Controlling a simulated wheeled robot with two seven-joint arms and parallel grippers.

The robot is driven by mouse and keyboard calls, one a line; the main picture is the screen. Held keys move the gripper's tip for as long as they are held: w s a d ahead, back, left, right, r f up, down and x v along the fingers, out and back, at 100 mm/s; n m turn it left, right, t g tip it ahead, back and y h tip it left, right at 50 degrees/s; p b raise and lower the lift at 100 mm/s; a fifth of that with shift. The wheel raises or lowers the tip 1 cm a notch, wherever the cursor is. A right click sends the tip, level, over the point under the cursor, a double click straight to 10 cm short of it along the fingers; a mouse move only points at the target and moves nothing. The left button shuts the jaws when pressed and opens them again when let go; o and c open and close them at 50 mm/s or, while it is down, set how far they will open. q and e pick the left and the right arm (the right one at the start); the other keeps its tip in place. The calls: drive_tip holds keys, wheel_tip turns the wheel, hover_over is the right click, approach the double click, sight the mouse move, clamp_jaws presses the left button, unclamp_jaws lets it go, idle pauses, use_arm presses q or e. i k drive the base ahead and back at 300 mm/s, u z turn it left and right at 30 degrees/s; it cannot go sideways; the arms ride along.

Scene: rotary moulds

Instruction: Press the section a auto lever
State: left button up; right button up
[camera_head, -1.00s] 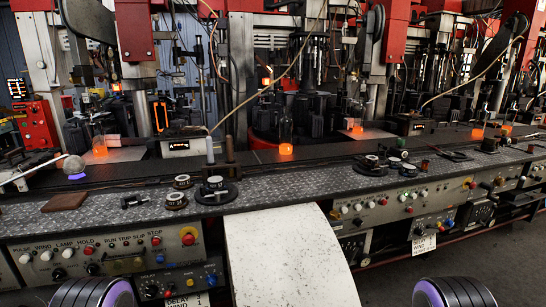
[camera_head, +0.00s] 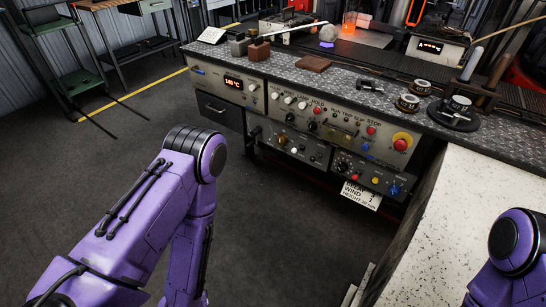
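A lever marked as section a auto cannot be picked out, as the lettering is mostly too small to read. The nearest control panel (camera_head: 325,122) has a row of white knobs, black knobs, a red button and a large red stop button (camera_head: 401,145) on a yellow ring. Below it are a smaller panel with white knobs (camera_head: 290,146) and a panel with red, yellow and blue knobs (camera_head: 366,175). My purple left arm reaches up from the lower left, well short of the panels. My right arm shows only at the right edge. Neither gripper is in view.
A temperature box (camera_head: 228,85) reads in orange digits at the bench's left end. A pale speckled chute (camera_head: 460,215) slopes down at the right. A green-topped stand (camera_head: 50,20) is at the far left. The dark floor before the panels is open.

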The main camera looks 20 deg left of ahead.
sight(312, 159)
drive_tip(key=u, duration=0.65)
drive_tip(key=k, duration=0.55)
drive_tip(key=u, duration=1.3)
drive_tip(key=i, duration=0.85)
drive_tip(key=z, duration=0.6)
drive_tip(key=i, duration=0.7)
drive_tip(key=z, duration=0.8)
